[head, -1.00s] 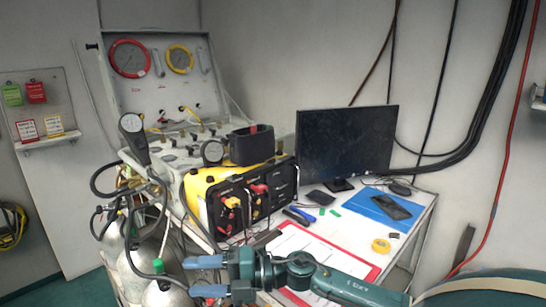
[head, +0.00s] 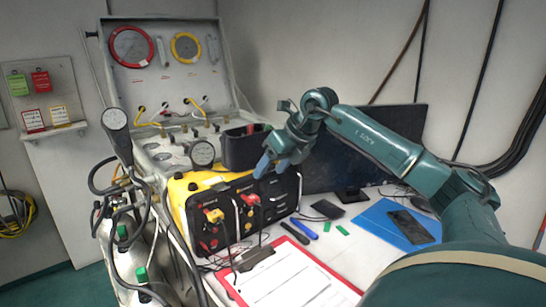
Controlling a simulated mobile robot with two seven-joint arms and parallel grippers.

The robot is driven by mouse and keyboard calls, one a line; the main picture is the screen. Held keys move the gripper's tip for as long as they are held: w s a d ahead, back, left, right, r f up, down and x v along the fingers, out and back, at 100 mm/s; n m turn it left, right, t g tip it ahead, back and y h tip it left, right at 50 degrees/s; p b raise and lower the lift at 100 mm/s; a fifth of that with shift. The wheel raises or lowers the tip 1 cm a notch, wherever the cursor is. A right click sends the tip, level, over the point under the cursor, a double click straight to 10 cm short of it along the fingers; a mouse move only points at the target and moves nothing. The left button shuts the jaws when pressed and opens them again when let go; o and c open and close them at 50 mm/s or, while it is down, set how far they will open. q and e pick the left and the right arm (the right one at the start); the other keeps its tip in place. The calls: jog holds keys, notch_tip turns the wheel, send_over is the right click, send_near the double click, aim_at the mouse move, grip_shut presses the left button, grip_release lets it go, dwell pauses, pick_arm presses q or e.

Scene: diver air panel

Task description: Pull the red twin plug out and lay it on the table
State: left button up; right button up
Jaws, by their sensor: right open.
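The yellow-and-black unit (head: 181,196) stands on the table, its black front panel facing me. A red plug (head: 251,199) sits in the upper right part of that panel, with a dark lead hanging below it. A yellow plug (head: 213,215) sits to its left, with red parts lower down. My right gripper (head: 268,167) has blue fingertips and is open. It is above and slightly right of the red plug, apart from it, near the unit's top right edge. My left gripper is not in view.
A red-edged clipboard (head: 290,277) lies on the table in front of the unit. Pliers (head: 303,229), a phone on a blue folder (head: 398,222) and a monitor (head: 388,150) are to the right. Gas cylinders (head: 125,265) stand at left. A black bin (head: 243,149) sits behind the unit.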

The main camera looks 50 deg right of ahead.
aim_at(252, 197)
pick_arm(q)
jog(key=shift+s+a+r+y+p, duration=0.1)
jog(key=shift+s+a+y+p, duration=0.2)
jog(key=shift+p, duration=0.75)
pick_arm(e)
jog(key=shift+h, duration=0.3)
jog(key=x, duration=0.8)
jog(key=d+x, duration=0.1)
jog(key=x, duration=0.3)
jog(key=shift+w+d, duration=0.15)
jog(key=shift+w, duration=0.1)
jog(key=shift+c, duration=0.4)
jog(key=c, duration=1.1)
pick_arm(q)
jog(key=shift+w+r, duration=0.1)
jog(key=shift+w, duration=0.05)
